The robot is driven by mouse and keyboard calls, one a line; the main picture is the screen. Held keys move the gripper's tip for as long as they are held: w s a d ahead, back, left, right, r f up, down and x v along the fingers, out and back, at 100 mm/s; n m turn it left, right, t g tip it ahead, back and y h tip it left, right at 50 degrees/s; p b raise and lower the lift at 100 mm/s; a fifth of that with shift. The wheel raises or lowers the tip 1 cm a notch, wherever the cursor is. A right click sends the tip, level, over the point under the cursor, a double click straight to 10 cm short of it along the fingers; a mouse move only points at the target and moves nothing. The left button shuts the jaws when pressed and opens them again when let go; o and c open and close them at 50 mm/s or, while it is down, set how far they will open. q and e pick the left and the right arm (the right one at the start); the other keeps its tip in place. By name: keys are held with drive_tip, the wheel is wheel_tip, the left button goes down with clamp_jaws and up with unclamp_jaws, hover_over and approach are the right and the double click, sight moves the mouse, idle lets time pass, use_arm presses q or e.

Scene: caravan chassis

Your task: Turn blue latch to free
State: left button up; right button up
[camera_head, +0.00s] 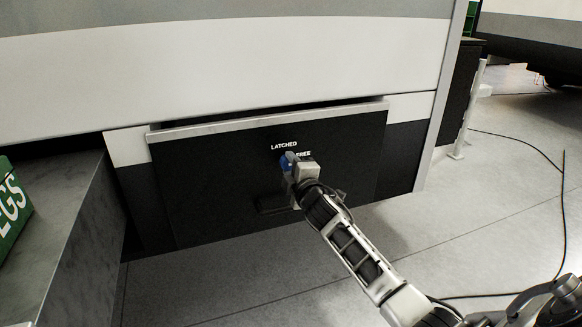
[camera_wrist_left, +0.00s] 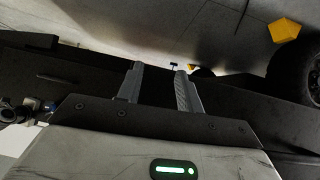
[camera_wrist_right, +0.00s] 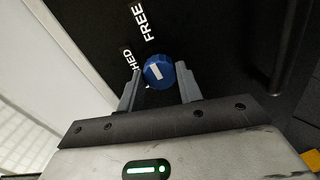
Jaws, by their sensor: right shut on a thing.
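The blue latch (camera_head: 286,162) is a round knob on a black panel (camera_head: 215,185), near the white words LATCHED and FREE. In the right wrist view the blue latch (camera_wrist_right: 158,70) sits between the fingertips of my right gripper (camera_wrist_right: 160,76), which is shut on it. A short white mark crosses the knob's face at a slant. The word FREE shows whole there, and LATCHED is partly hidden. In the head view my right gripper (camera_head: 296,166) covers part of the knob. My left gripper (camera_wrist_left: 158,70) has its fingers apart with nothing between them; it is outside the head view.
A dark handle-like piece (camera_head: 273,203) is on the panel below the knob. A grey ledge (camera_head: 75,215) with a green box (camera_head: 12,208) stands at the left. A black cable (camera_head: 563,200) lies on the floor at the right. The left wrist view shows a wheel (camera_wrist_left: 298,70) and a yellow block (camera_wrist_left: 284,30).

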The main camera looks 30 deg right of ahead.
drive_tip(key=shift+m, duration=0.6)
drive_tip(key=o, duration=1)
drive_tip(key=v, duration=1.6)
drive_tip(key=shift+b, duration=0.35)
